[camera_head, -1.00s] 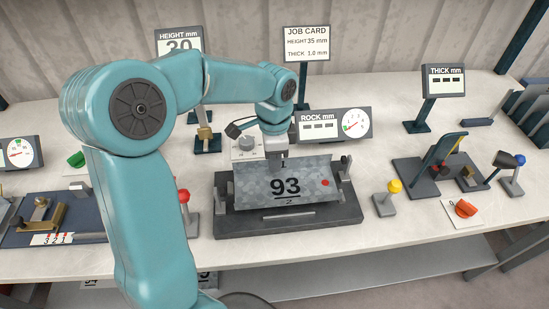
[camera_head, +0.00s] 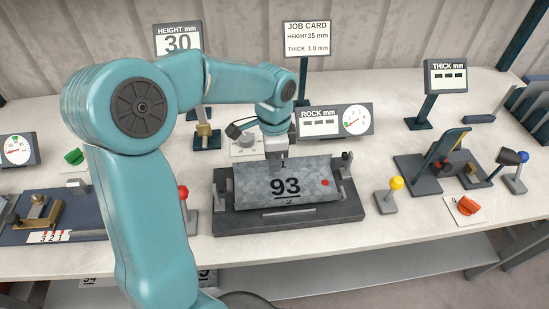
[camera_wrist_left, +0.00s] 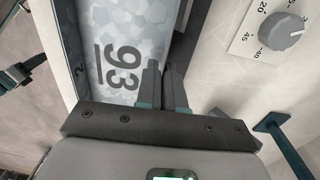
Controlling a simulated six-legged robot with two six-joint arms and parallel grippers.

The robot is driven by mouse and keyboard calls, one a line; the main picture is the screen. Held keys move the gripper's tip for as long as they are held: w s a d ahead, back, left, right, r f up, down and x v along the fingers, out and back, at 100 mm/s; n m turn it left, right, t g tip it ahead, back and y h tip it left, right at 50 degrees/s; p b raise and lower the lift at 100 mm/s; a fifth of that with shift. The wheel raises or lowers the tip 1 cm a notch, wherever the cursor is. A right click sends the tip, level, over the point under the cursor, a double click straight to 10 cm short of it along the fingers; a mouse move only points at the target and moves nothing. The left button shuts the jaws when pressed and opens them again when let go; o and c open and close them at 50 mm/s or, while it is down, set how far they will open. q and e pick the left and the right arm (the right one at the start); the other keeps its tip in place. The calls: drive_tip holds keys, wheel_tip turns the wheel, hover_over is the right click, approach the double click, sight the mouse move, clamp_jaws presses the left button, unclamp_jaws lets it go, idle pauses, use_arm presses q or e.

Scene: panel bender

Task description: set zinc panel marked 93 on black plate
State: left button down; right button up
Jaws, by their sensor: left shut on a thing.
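My left gripper (camera_head: 279,163) is shut on the panel's far edge. In the left wrist view the panel (camera_wrist_left: 125,30) shows its 93 beside the closed fingers (camera_wrist_left: 165,80). The right gripper is in neither view.
A ROCK mm display (camera_head: 335,121) stands behind the plate, beside a white dial box (camera_head: 243,146). A red-knobbed lever (camera_head: 184,194) is at left, a yellow-knobbed one (camera_head: 397,184) at right. Bare bench lies in front of the plate.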

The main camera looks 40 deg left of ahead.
use_arm(q)
drive_tip(key=shift+f+b, duration=0.45)
drive_tip(key=shift+f, duration=0.2)
drive_tip(key=c, duration=1.2)
unclamp_jaws()
drive_tip(key=r, duration=0.5)
drive_tip(key=r+p, duration=0.1)
drive_tip(key=r, duration=1)
drive_tip(key=shift+w+a+r, duration=0.2)
drive_tip(key=shift+a, duration=0.1)
